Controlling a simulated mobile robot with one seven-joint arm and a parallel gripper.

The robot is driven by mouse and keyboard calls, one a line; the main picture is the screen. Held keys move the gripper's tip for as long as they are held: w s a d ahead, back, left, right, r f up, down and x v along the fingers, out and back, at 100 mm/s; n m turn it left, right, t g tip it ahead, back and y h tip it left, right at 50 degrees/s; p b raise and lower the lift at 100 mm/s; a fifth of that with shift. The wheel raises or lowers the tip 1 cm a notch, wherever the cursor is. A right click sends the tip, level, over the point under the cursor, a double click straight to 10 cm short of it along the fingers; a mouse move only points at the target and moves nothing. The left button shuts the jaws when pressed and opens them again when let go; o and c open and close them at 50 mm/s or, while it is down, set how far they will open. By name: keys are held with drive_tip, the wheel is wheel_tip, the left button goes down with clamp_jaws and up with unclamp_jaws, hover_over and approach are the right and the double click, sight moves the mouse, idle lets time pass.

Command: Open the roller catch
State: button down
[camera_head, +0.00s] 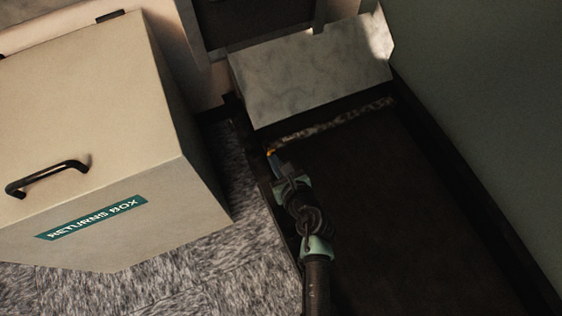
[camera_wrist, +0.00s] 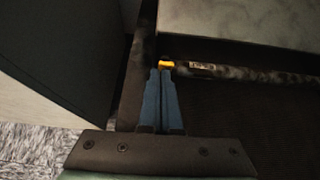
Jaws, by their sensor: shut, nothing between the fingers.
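A small yellow catch (camera_wrist: 166,64) sits at the left end of a mottled roller (camera_wrist: 240,73) in the wrist view. In the head view the catch (camera_head: 269,153) is a tiny yellow spot and the roller (camera_head: 335,122) runs below a pale marbled block. My gripper (camera_wrist: 161,72) has its two blue fingers together with nothing between them. Its tips are right at the near side of the catch; I cannot tell whether they touch it. In the head view my gripper (camera_head: 271,158) reaches up to the left end of the roller.
The pale marbled block (camera_head: 310,70) stands just behind the roller. A beige returns box (camera_head: 100,110) with a black handle (camera_head: 47,178) stands at the left. A dark green wall (camera_head: 490,100) closes the right side. The dark bed (camera_head: 400,220) before the roller is clear.

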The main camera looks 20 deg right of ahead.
drive_tip(key=shift+w+f, duration=0.15)
drive_tip(key=shift+w, duration=0.1)
drive_tip(key=w+p, duration=0.1)
drive_tip(key=w+r+p, duration=0.1)
drive_tip(key=shift+p, duration=0.3)
drive_tip(key=shift+s, duration=0.1)
